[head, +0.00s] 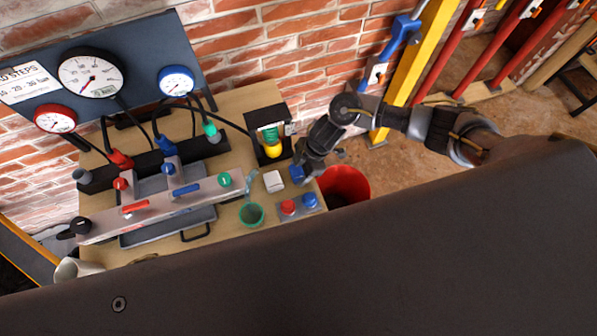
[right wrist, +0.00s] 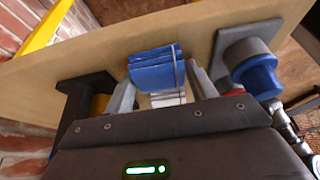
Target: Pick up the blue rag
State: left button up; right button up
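The blue rag (right wrist: 155,70) is a folded stack with a thin band across it, in the right wrist view. In the head view only a small blue patch of it (head: 297,174) shows under my right gripper (head: 301,168). My right gripper's fingers (right wrist: 165,88) are apart, one on each side of the rag. A gap shows between the rag and the right-hand finger, so the gripper looks open. Whether the other finger touches the rag I cannot tell. My left gripper is in neither view.
A white block (head: 273,181) lies beside the rag on the wooden table (head: 236,160). A yellow item in a black holder (head: 272,150) is behind. A red bucket (head: 346,181) stands right of the table.

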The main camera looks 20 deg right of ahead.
jog(key=shift+c, duration=1.1)
jog(key=shift+r, duration=0.55)
jog(key=s+a+r+p, duration=0.2)
jog(key=s+a+r, duration=0.1)
jog(key=s+r, duration=0.9)
jog(key=shift+s+a, duration=0.35)
jog(key=shift+s, duration=0.45)
